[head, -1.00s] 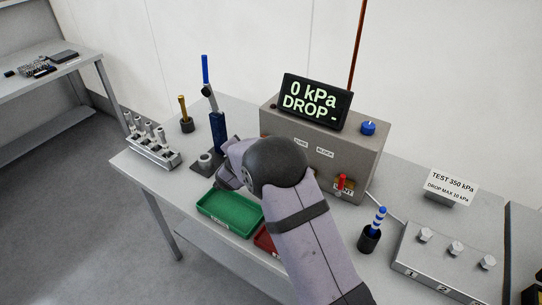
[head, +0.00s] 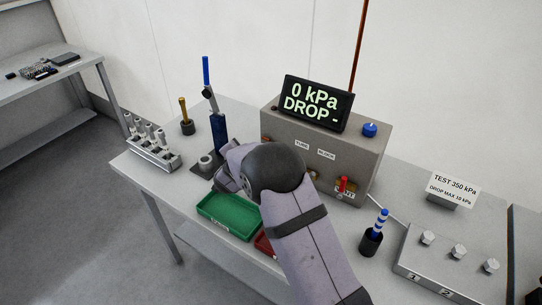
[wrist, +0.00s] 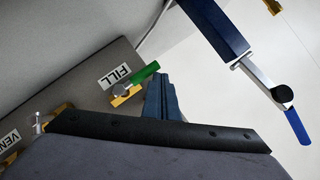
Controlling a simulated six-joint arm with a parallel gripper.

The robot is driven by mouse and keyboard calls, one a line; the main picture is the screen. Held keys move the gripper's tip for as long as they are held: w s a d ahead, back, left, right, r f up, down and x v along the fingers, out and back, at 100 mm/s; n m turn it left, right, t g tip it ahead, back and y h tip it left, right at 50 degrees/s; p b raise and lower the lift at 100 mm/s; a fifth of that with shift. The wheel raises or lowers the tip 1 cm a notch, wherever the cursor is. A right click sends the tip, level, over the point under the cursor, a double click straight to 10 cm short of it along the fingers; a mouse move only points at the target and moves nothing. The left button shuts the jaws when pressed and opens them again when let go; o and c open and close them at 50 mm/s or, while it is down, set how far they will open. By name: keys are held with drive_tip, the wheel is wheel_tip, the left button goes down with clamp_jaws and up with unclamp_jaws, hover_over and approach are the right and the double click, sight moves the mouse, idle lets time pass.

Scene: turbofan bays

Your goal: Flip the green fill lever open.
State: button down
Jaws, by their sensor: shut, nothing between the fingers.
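The green fill lever (wrist: 145,73) shows in the wrist view on its brass valve (wrist: 124,95), below the FILL label (wrist: 115,76) on the grey test box. My gripper (wrist: 160,82) is shut and empty, with its fingertips just beside the green handle; I cannot tell whether they touch. In the head view my arm hides the fill lever and the gripper's fingers. The grey box (head: 285,125) carries a screen reading 0 kPa DROP (head: 317,103).
A red vent lever (head: 343,184) sits on the box's right front. A blue clamp post (head: 218,132) stands left of my arm. Green (head: 226,213) and red (head: 263,244) trays lie in front. A dark cup (head: 371,241) holds a blue-striped tool. A fitting rack (head: 153,150) stands at left.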

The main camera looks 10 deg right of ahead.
drive_tip(key=s+a+r+p, duration=0.1)
drive_tip(key=s+a+r, duration=0.5)
drive_tip(key=r, duration=0.3)
drive_tip(key=shift+s+a+r, duration=0.2)
drive_tip(key=shift+s+r, duration=0.05)
idle(0.6)
